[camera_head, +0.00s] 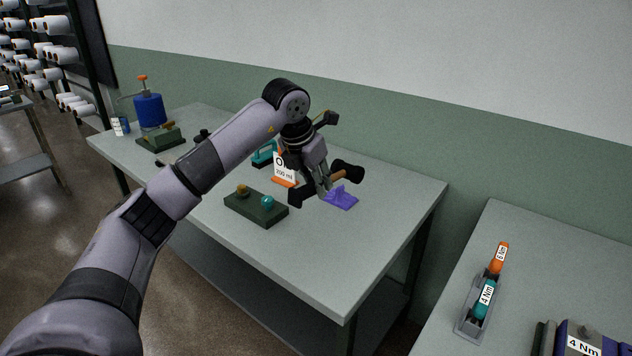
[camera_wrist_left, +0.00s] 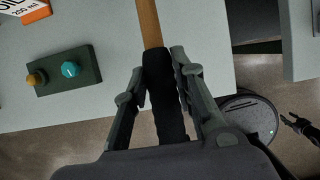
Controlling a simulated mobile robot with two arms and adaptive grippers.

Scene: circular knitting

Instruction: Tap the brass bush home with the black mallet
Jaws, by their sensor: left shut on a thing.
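My left gripper (camera_head: 322,186) is shut on the black grip of the mallet (camera_head: 338,176) and holds it above the table. The mallet has a wooden handle and a black head at its right end. In the left wrist view my left gripper (camera_wrist_left: 160,90) clasps the mallet's black grip (camera_wrist_left: 163,105); its head is out of that view. A brass piece (camera_head: 242,190), which looks like the bush, stands on a dark green block (camera_head: 255,209) beside a teal knob (camera_head: 267,202). The mallet is right of this block, apart from it. A small dark jaw-like part, perhaps my right gripper (camera_wrist_left: 301,128), shows at the right edge.
A purple stand (camera_head: 341,198) lies beneath the mallet. An orange-and-white 200 ml container (camera_head: 284,170) stands behind the block. A blue press-like device (camera_head: 150,110) and another green block (camera_head: 161,140) are at the back left. The table front is clear.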

